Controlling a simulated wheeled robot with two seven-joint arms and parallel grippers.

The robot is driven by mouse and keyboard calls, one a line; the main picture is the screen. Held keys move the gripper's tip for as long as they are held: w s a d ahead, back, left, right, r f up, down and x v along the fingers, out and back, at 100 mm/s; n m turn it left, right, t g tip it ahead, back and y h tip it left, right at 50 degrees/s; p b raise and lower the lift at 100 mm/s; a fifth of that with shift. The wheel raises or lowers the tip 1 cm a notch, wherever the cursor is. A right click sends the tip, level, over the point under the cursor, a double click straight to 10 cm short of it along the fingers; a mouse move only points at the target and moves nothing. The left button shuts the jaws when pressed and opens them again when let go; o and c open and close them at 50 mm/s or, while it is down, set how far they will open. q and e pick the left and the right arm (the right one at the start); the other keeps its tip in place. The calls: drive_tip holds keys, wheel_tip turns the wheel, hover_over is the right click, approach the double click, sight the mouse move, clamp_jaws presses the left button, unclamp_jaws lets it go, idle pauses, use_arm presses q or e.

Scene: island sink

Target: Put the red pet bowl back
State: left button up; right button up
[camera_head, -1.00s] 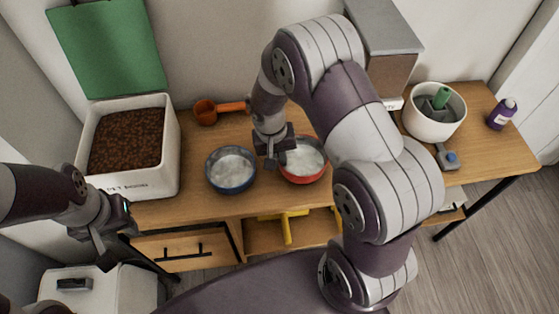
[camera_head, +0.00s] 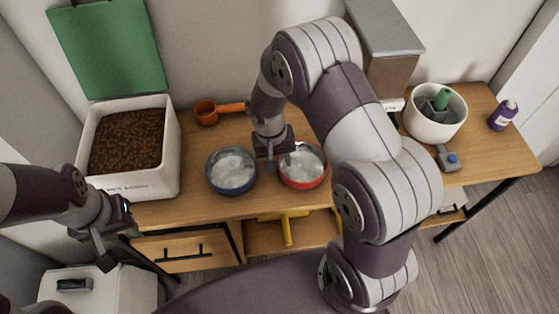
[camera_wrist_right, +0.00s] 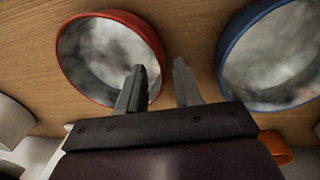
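The red pet bowl (camera_head: 318,182) stands upright on the wooden table, with pale, cloudy contents. It also shows in the right wrist view (camera_wrist_right: 75,85). My right gripper (camera_head: 270,155) is at the bowl's left side. In the right wrist view its fingers (camera_wrist_right: 160,68) are apart, one over the bowl's inside and one outside, with the rim between them; a gap shows beside the rim. The blue bowl (camera_head: 232,189) stands just left of it, with similar contents. My left gripper (camera_head: 112,250) is open and empty, in front of the table's left end.
A white bin of brown kibble (camera_head: 170,170) with a green lid (camera_head: 108,50) stands at the left. An orange scoop (camera_head: 206,113) lies behind the bowls. A grey dispenser (camera_head: 385,40), white pot (camera_head: 432,125) and purple bottle (camera_head: 502,115) stand at the right.

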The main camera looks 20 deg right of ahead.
wheel_tip(320, 180, up, 10)
drive_tip(key=a+r, duration=0.1)
drive_tip(key=s+r+n+t+y, duration=0.1)
drive_tip(key=s+n, duration=0.2)
drive_tip(key=s, duration=0.7)
drive_tip(key=shift+s+d+r+t+y, duration=0.25)
drive_tip(key=shift+s+d+t+y, duration=0.05)
drive_tip(key=shift+s+d+t, duration=0.1)
drive_tip(key=shift+p, duration=0.3)
